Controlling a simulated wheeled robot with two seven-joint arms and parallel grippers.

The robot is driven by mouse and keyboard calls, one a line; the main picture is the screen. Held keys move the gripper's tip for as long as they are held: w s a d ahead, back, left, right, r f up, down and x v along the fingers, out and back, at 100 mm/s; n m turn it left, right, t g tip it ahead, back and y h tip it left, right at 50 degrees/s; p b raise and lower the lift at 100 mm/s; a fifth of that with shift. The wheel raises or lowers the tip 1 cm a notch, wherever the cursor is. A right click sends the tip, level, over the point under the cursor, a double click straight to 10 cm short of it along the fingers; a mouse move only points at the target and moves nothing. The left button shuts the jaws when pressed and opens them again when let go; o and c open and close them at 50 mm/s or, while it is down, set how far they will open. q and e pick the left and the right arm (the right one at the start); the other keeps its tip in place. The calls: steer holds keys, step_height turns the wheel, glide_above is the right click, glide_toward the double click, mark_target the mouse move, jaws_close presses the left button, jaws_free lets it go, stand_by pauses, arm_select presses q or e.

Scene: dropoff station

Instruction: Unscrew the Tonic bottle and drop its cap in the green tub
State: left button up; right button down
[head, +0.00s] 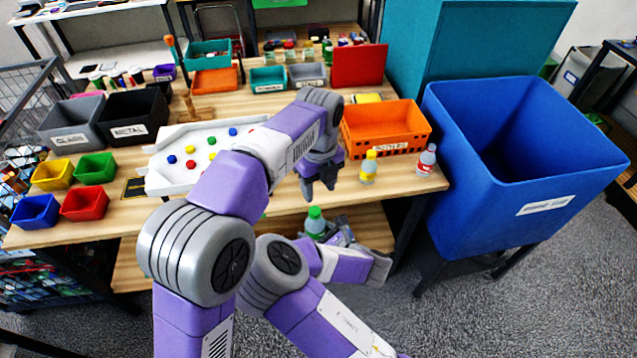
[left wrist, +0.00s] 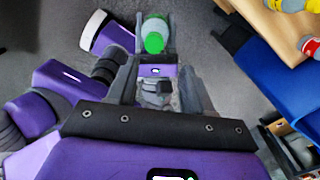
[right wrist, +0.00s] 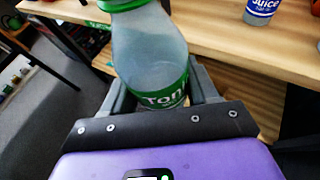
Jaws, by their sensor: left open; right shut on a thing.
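The Tonic bottle (right wrist: 150,60) is clear with a green label, and its green cap is on. My right gripper (right wrist: 160,105) is shut on its body. In the head view the bottle's green top (head: 315,218) shows in front of the table's edge, with the bottle upright or nearly so. My left gripper (head: 318,188) is open and empty, pointing down above the bottle and apart from it. The left wrist view shows the green cap (left wrist: 154,42) beyond the open fingers (left wrist: 165,70). A green tub (head: 95,168) sits at the table's left, among other small tubs.
A large blue bin (head: 520,150) stands right of the table. A white tray (head: 165,180) holds coloured pieces.

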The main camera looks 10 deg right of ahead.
mark_target(319, 209)
arm_select(q)
step_height(319, 209, down, 8)
steer(key=shift+r, duration=0.25)
steer(key=shift+d, duration=0.1)
jaws_close()
steer(key=shift+r, duration=0.1)
